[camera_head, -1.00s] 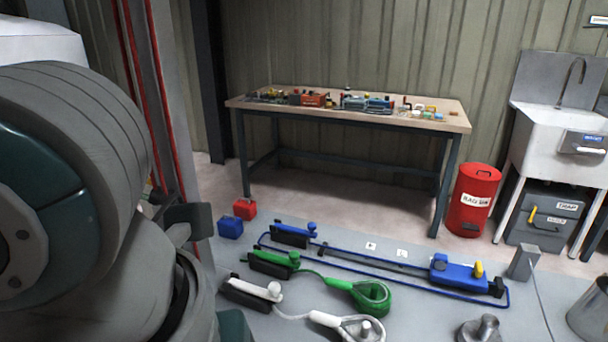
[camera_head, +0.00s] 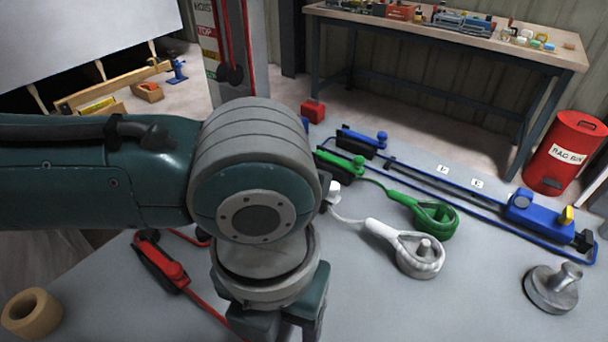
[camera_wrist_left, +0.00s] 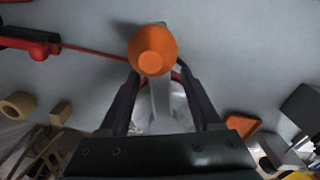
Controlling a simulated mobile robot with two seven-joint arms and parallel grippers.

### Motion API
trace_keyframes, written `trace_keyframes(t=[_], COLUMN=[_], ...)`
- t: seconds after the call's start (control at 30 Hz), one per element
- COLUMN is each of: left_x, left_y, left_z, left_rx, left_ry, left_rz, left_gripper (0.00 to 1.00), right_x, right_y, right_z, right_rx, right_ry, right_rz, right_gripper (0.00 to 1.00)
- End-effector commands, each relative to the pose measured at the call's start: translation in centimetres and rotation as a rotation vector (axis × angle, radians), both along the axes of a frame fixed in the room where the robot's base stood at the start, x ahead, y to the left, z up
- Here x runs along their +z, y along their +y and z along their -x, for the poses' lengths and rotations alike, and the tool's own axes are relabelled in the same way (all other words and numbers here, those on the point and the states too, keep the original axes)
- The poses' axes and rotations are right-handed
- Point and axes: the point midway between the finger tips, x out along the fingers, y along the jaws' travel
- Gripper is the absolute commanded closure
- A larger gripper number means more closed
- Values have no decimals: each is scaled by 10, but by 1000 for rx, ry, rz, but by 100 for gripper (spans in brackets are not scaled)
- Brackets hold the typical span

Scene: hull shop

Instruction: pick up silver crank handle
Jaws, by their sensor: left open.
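In the left wrist view a pale silver bar (camera_wrist_left: 160,100) with a round orange knob (camera_wrist_left: 152,50) at its far end lies between my fingers; it looks like the crank handle. My left gripper (camera_wrist_left: 160,80) is open, with one dark finger on each side of the bar. I cannot tell whether either finger touches it. The bar's near end is hidden by the gripper body. In the head view my left arm hides the crank handle, and the fingers are out of sight. My right gripper is not in view.
A red tool (camera_head: 160,262) with a red cable lies left of my arm, near a tan roll (camera_head: 32,312). Green (camera_head: 435,217), white (camera_head: 405,247) and blue (camera_head: 540,212) tools and a grey metal piece (camera_head: 552,288) lie to the right. A workbench (camera_head: 450,35) and red bin (camera_head: 565,152) stand behind.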

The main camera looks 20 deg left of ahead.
Motion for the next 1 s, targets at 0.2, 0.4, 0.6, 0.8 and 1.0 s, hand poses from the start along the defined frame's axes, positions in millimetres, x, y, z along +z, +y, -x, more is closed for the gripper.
trace_keyframes(t=[0.2,0.4,0.6,0.8,1.0], left_x=[-4,-4,-4,-4,-3], left_y=[0,0,0,0,0], left_z=[0,0,0,0,0], left_rx=[0,0,1,1,1], left_ry=[-1,-1,-1,-1,-1], left_rz=[0,0,0,0,0], left_gripper=[35,51,73,96,100], right_x=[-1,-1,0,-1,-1], right_y=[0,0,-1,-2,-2], right_z=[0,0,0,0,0], right_rx=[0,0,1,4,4], right_ry=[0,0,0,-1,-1], right_rz=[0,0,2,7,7], right_gripper=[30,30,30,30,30])
